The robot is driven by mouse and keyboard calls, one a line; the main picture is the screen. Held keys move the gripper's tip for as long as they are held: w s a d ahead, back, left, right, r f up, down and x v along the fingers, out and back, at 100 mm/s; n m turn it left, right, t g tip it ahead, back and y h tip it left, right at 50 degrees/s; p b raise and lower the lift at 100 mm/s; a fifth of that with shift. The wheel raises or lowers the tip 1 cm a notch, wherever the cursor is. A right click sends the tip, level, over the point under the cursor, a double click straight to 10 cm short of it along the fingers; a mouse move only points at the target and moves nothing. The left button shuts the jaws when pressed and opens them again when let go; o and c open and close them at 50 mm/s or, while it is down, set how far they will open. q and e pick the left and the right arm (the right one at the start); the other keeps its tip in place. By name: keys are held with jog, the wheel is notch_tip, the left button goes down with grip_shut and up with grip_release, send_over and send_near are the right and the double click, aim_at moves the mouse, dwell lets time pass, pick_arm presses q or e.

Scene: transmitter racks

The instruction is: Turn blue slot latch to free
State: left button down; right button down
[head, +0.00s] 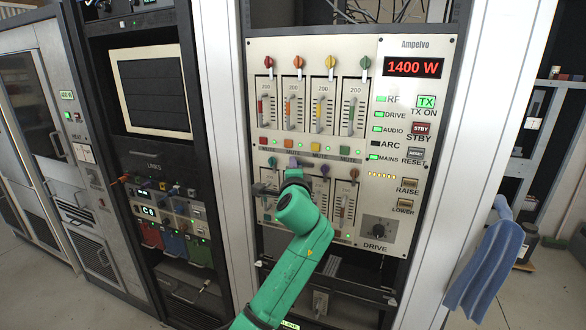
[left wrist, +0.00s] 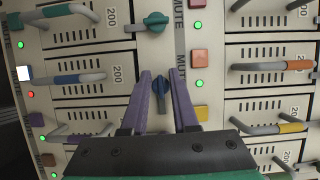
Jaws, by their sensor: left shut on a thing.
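The blue latch (left wrist: 166,86) sits between the two purple fingers of my left gripper (left wrist: 165,84), which is shut on it. Its long side appears to lie along the fingers, while the teal latch (left wrist: 154,22) beside it points left in the left wrist view. The blue slot's module has a blue-sleeved handle (left wrist: 66,79), with a lit white button (left wrist: 24,73) and a red light near it. In the head view my left gripper (head: 293,168) reaches the lower row of slots from below; its wrist hides the latch and part of that row. My right gripper is not in view.
The upper row has red, orange, yellow and green latches, with a row of mute buttons (head: 315,147) below. Orange-sleeved (left wrist: 300,65) and yellow-sleeved (left wrist: 291,127) handles stick out close to my left gripper. A drive knob (head: 378,231) is at lower right. Blue cloth (head: 485,265) hangs farther right.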

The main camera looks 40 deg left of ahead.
pick_arm(q)
jog(key=c, duration=0.7)
grip_release()
jog(key=shift+d, duration=0.1)
jog(key=b+v, duration=0.4)
jog(key=v, duration=1)
jog(key=shift+s+d, duration=0.15)
jog(key=shift+s, duration=0.1)
